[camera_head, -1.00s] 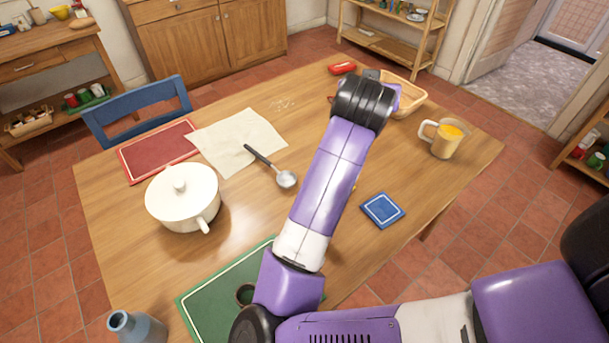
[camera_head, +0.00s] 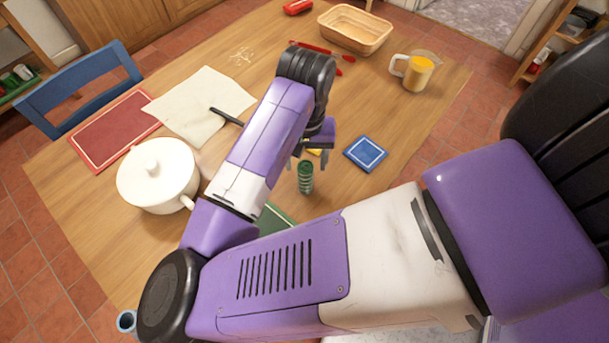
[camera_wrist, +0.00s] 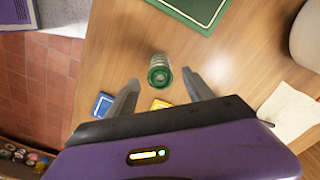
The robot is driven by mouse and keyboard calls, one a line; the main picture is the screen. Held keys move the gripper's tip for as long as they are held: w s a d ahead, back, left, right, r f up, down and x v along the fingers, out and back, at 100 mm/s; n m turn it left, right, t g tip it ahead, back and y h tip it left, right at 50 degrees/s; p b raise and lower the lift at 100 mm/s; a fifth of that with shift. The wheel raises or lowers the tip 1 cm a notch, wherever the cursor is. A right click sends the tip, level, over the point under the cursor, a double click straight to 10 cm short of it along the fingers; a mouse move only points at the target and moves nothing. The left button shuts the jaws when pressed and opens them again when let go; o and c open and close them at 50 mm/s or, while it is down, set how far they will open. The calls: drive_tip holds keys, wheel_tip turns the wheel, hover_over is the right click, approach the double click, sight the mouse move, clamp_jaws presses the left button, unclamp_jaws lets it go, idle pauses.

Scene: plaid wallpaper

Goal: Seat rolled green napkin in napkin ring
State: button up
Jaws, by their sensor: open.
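The rolled green napkin (camera_head: 305,178) shows as a short banded green cylinder at the table's middle, just below my gripper (camera_head: 311,158) in the head view. In the wrist view the napkin (camera_wrist: 160,68) has one round end towards the camera and lies in line with the gap between the fingertips (camera_wrist: 160,78). My gripper is open, and I see no finger touching the napkin. The green placemat (camera_wrist: 197,7) shows at the top of the wrist view; in the head view my arm covers most of it. The napkin ring is not visible now.
A white lidded pot (camera_head: 157,175) stands left of my arm. A blue coaster (camera_head: 366,154), a small yellow item (camera_wrist: 160,104), a mug with orange contents (camera_head: 412,71) and a basket (camera_head: 354,28) lie around. Bare wood surrounds the napkin.

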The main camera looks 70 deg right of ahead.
wheel_tip(320, 180, down, 5)
drive_tip(key=shift+a+r, duration=0.1)
drive_tip(key=shift+a, duration=0.05)
clamp_jaws()
idle(0.4)
wheel_tip(320, 180, up, 20)
drive_tip(key=p, duration=0.1)
drive_tip(key=shift+p, duration=0.35)
